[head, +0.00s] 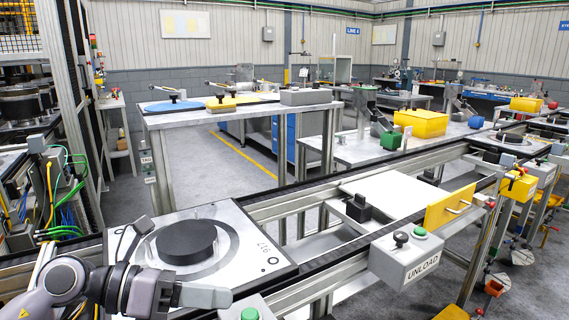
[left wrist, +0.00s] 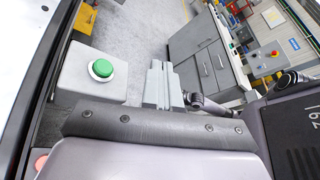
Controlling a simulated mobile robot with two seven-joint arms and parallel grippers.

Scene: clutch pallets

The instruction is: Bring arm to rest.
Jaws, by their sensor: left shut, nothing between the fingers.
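My left arm comes in from the lower left in the head view. Its gripper (head: 207,296) is shut and empty in front of the near pallet, above the conveyor's front edge. The left wrist view shows the closed fingers (left wrist: 158,85) beside a grey box with a green button (left wrist: 102,69). The near pallet (head: 262,262) is a pale plate with a black round clutch disc (head: 187,242) on it. My right gripper is not seen in the head view.
The conveyor rail (head: 330,192) runs from lower left to upper right. A grey UNLOAD box (head: 404,262) with a green button and a yellow plate (head: 450,207) stand along its front. A farther pallet (head: 490,143) carries another black disc. A work table (head: 240,108) stands behind.

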